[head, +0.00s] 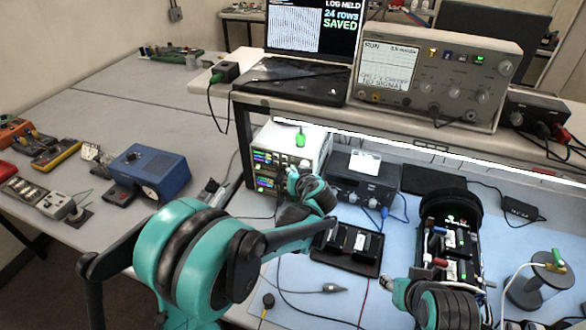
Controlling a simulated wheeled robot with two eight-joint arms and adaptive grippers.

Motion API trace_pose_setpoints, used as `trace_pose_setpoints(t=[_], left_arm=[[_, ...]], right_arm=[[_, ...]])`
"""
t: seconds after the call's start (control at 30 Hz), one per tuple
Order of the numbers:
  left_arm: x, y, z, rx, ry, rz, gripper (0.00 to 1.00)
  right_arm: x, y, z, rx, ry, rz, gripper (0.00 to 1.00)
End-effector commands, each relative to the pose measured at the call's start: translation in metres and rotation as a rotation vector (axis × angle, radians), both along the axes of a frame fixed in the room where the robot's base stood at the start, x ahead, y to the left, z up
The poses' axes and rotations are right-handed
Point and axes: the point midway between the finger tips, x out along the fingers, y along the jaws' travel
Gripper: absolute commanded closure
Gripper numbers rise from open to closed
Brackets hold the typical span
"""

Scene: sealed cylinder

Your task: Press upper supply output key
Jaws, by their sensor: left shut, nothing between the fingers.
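Two bench supplies are stacked under the shelf at the left. The upper supply (283,142) is pale, with a lit green and yellow display on its front and a green item on top. The lower supply (265,184) also has lit readouts. My left gripper (293,174) is shut and empty, close in front of the right part of the stack. It and my arm hide part of the fronts, including the keys there. I cannot tell whether it touches the panel. My right arm shows at the bottom right, but its fingers cannot be made out.
A dark instrument (361,184) stands right of the supplies. A black tray (347,246) and a cylinder assembly (449,204) lie on the blue mat with loose cables. The shelf (420,124) above holds a laptop (300,75) and an oscilloscope (436,72). A blue box (151,170) sits left.

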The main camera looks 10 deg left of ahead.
Motion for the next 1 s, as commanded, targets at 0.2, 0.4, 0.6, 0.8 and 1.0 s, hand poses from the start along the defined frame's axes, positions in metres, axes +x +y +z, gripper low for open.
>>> trace_pose_setpoints(t=[0.2,0.4,0.6,0.8,1.0], left_arm=[[0.003,0.0,0.0,0.0,0.0,0.0,1.0],[0.004,-0.001,0.0,0.0,0.0,0.0,1.0],[0.004,-0.001,0.0,0.0,0.0,0.0,1.0],[-0.003,0.001,0.0,0.0,0.0,0.0,1.0],[-0.012,0.002,0.0,0.0,0.0,0.0,1.0]], right_arm=[[0.0,0.0,-0.001,0.0,0.0,0.0,0.6],[0.0,0.0,-0.001,0.0,0.0,0.0,0.6],[0.0,0.0,-0.001,0.0,0.0,0.0,0.6],[0.0,0.0,-0.002,0.0,0.0,0.0,0.6],[0.0,0.0,-0.003,0.0,0.0,0.0,0.6]])
